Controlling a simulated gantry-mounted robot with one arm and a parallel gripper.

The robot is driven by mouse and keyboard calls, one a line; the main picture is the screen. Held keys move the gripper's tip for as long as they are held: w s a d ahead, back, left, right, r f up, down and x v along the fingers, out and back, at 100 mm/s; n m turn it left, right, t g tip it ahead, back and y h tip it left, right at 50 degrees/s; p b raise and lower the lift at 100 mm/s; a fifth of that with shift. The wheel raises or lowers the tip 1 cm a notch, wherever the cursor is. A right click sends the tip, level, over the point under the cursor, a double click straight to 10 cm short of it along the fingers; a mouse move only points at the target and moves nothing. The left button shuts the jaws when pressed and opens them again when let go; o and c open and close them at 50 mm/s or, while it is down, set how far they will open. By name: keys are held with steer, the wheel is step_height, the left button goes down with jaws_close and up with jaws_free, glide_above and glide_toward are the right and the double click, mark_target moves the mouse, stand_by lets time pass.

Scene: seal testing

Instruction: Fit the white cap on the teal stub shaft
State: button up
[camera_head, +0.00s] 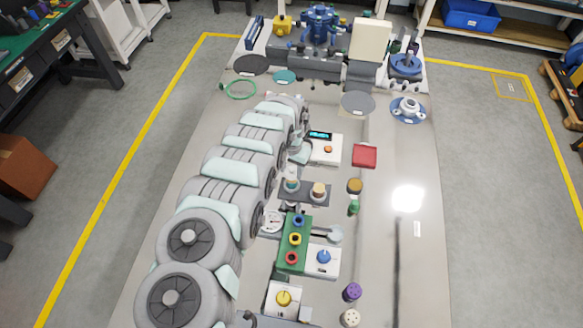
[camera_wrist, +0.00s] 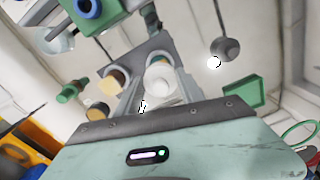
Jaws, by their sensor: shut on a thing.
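The white cap shows as a pale round piece (camera_wrist: 160,78) in the wrist view, between the fingers of my gripper (camera_wrist: 158,70). My gripper is shut on it. In the head view my gripper (camera_head: 293,174) is over the left post of a dark grey block (camera_head: 305,197). A pale top with a teal tint (camera_head: 291,186) shows at that left post. I cannot tell whether the cap touches the teal stub shaft, as cap and fingers hide it. The right post has a tan top (camera_head: 318,190), which also shows in the wrist view (camera_wrist: 114,79).
A green block with coloured rings (camera_head: 294,243) stands just in front. A white box with a display (camera_head: 325,148) is behind, and a red tray (camera_head: 365,155) is behind to the right. A brown-topped cylinder (camera_head: 354,185) stands right. The table's right side is mostly clear.

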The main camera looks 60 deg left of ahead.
steer(key=shift+f+b, duration=0.65)
steer(key=shift+f, duration=0.65)
steer(key=o, duration=1.4)
steer(key=shift+r, duration=0.1)
step_height(320, 180, up, 7)
steer(key=p, duration=0.6)
steer(key=shift+c, duration=0.4)
